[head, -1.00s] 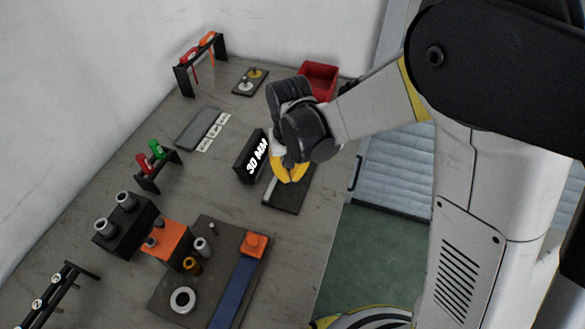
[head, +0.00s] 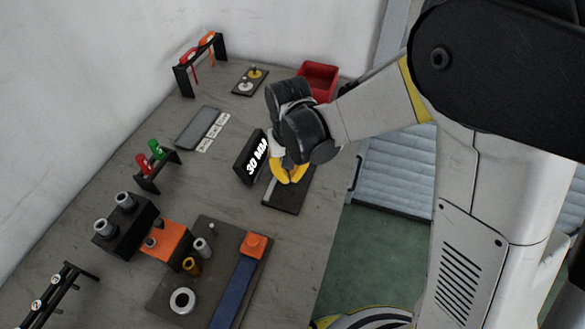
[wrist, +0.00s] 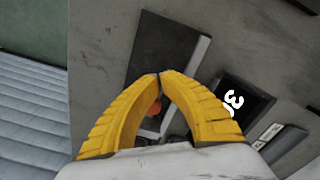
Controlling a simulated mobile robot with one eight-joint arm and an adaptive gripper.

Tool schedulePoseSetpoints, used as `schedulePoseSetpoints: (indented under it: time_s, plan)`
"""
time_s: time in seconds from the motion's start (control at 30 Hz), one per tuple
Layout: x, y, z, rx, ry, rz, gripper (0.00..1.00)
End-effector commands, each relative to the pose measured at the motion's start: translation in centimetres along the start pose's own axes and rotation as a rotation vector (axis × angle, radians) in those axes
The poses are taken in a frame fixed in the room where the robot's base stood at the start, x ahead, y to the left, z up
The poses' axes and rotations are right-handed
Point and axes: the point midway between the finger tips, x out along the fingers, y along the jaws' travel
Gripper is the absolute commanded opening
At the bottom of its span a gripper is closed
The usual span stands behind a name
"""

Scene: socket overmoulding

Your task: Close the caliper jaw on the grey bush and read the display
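The caliper (head: 284,198) is a dark flat plate with a pale rail, near the table's right edge. It also shows in the wrist view (wrist: 165,48). Its black display block (head: 249,160) stands to the left and reads "30 MM". My gripper (head: 290,180) is over the caliper, pointing down. In the wrist view its yellow fingertips (wrist: 160,76) meet, with no object seen between the tips. An orange part (wrist: 155,107) shows in the gap behind the tips, below the fingers. My gripper hides the jaw area in the head view. I cannot make out a grey bush on the caliper.
A dark board (head: 215,229) with a grey bush (head: 202,247), a brass bush and a white ring is at the front. An orange block (head: 165,239) and black stands are left of it. A red bin (head: 318,79) is at the back.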

Motion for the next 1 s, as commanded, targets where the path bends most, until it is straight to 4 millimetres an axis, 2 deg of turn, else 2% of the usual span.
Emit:
schedulePoseSetpoints:
  time_s: [0.37, 1.0]
  plan:
    - [-0.4, -0.3, 0.7, 0.0, -0.003, 0.0, 0.0]
    - [-6.0, -0.3, 0.7, -0.001, -0.004, -0.001, 0.0]
